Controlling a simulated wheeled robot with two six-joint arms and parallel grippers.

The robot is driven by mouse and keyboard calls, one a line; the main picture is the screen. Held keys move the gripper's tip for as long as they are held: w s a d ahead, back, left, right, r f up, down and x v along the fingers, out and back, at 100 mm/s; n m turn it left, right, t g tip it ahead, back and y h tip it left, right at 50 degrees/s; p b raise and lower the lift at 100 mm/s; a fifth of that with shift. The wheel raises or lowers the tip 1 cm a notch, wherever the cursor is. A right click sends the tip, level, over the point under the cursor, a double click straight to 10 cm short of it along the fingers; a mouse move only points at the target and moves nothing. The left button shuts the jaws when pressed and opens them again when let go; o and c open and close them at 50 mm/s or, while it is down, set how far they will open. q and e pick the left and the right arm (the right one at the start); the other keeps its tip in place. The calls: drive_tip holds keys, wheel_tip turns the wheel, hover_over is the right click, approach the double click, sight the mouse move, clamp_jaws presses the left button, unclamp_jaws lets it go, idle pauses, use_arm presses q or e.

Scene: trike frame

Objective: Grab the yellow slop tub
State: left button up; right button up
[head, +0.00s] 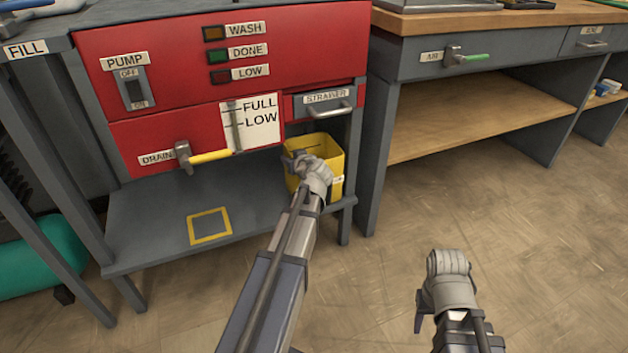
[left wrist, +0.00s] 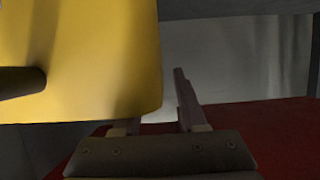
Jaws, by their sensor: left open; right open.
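The yellow slop tub (head: 322,150) stands at the right end of the low grey shelf, beneath the strainer drawer. My left gripper (head: 300,160) is at the tub's near left side and covers part of it. In the left wrist view the tub (left wrist: 85,60) fills the upper left. One finger (left wrist: 184,98) shows clear of the tub's edge; the other is mostly hidden by the yellow wall. The jaws are open, and I cannot tell whether they touch the tub. My right gripper (head: 447,268) is open and empty, above the floor at the lower right.
The red panel (head: 180,80) and strainer drawer (head: 322,101) hang over the tub. A yellow drain handle (head: 210,157) sticks out to its left. A yellow square outline (head: 209,226) marks the bare shelf. A wooden-topped workbench (head: 480,18) stands right, with open floor before it.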

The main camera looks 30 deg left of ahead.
use_arm(q)
drive_tip(key=shift+w+a+f, duration=0.1)
drive_tip(key=shift+a, duration=0.05)
clamp_jaws()
idle(1.4)
